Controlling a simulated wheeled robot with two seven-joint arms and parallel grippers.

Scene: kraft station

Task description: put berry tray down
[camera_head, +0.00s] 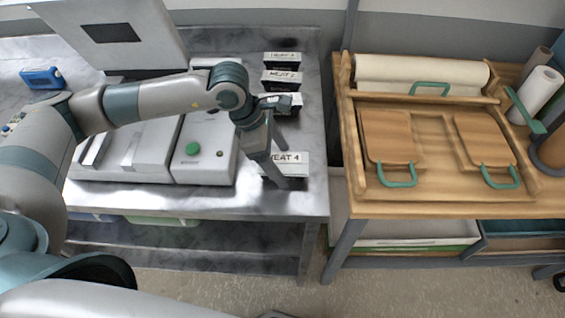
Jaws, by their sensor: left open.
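I cannot make out a berry tray in the head view. My left arm comes in from the left and reaches over the metal table (265,202). My left gripper (285,165) points down at the table's right part and is open. It is at a white labelled box (296,158) whose lettering ends in "4", and it partly hides that box. I cannot tell whether the fingers touch it. I see nothing held between them. My right gripper is not in view.
More labelled boxes (281,78) stand in a column behind the gripper. A grey machine with a green button (193,149) stands left of it. A gap separates the metal table from the wooden table (400,207), which bears boards with green handles (397,175) and a paper roll (422,73).

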